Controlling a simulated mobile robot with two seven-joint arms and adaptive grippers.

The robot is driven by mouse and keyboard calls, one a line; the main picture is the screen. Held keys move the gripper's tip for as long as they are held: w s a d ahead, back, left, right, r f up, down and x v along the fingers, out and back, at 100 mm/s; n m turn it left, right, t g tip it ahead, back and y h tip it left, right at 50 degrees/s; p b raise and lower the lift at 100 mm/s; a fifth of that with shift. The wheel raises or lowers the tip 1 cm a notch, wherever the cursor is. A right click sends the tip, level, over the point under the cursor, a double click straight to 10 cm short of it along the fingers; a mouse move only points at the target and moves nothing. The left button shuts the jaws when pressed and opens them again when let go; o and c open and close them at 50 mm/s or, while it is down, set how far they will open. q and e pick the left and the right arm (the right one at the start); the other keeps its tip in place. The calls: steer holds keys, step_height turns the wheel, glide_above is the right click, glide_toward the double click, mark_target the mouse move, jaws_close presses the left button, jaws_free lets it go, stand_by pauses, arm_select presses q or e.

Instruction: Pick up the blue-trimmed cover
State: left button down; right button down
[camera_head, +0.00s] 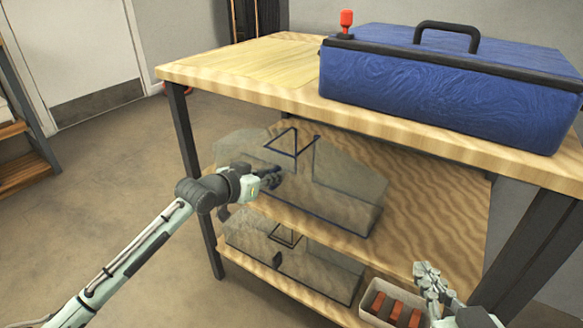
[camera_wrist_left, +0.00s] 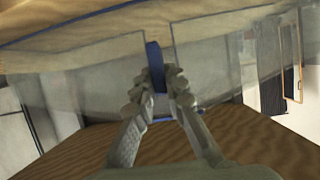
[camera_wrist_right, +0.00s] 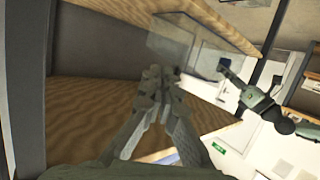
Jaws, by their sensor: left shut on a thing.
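The blue-trimmed cover (camera_head: 345,195) is a clear, see-through box form with dark blue edging and a blue handle frame on top. It is at the middle shelf in the head view. My left gripper (camera_head: 268,181) is at its near left side. In the left wrist view the fingers (camera_wrist_left: 163,80) are shut on a blue strip of the cover (camera_wrist_left: 153,56). I cannot tell whether the cover rests on the shelf. My right gripper (camera_head: 430,277) is low at the right, apart from the cover; in the right wrist view its fingertips (camera_wrist_right: 161,76) are together and empty.
A similar clear cover (camera_head: 330,272) with dark trim stands on the bottom shelf. A blue case (camera_head: 430,100) with a black handle sits on the wooden top (camera_head: 235,68). A small bin (camera_head: 375,300) holds red-brown pieces near my right gripper. The floor at left is open.

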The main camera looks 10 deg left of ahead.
mark_target(280, 158)
arm_select(q)
steer(key=shift+r, duration=0.1)
stand_by(0.3)
